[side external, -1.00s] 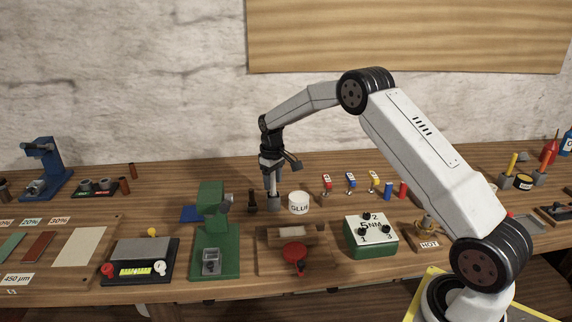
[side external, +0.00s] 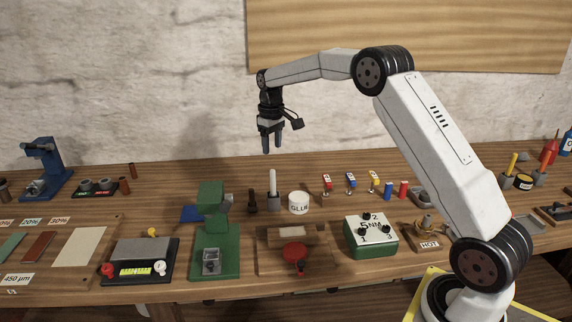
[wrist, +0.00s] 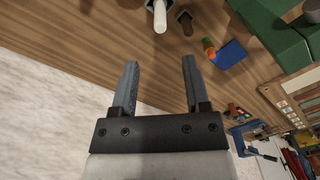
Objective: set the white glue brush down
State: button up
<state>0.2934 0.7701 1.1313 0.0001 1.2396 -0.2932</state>
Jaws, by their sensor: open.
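The white glue brush (side external: 272,182) stands upright in a small grey holder (side external: 273,204) on the bench, left of the white glue pot (side external: 298,202). In the wrist view the brush (wrist: 160,17) shows near the top edge, beyond the fingertips. My gripper (side external: 272,147) is open and empty, a short way above the top of the brush and apart from it. In the wrist view both fingers of my gripper (wrist: 160,65) are spread with nothing between them.
A dark upright piece (side external: 252,200) stands just left of the holder. A green press (side external: 213,240) is at the front left, and a green box with knobs (side external: 370,237) at the front right. Small colored clips (side external: 350,183) stand to the right of the glue pot.

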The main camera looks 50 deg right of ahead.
jog(key=shift+r, duration=0.1)
dwell(0.6)
jog(key=s+a+f+t, duration=0.1)
jog(key=s+a+f, duration=0.1)
jog(key=s+a, duration=0.3)
jog(key=s+a+f, duration=0.3)
jog(key=s+a, duration=0.3)
jog(key=s, duration=0.7)
jog(key=s+a+f+t, duration=0.1)
jog(key=s+a+f, duration=0.1)
jog(key=s+a, duration=0.3)
jog(key=s, duration=0.4)
jog(key=shift+a+f+t, duration=0.25)
jog(key=shift+a+t, duration=0.05)
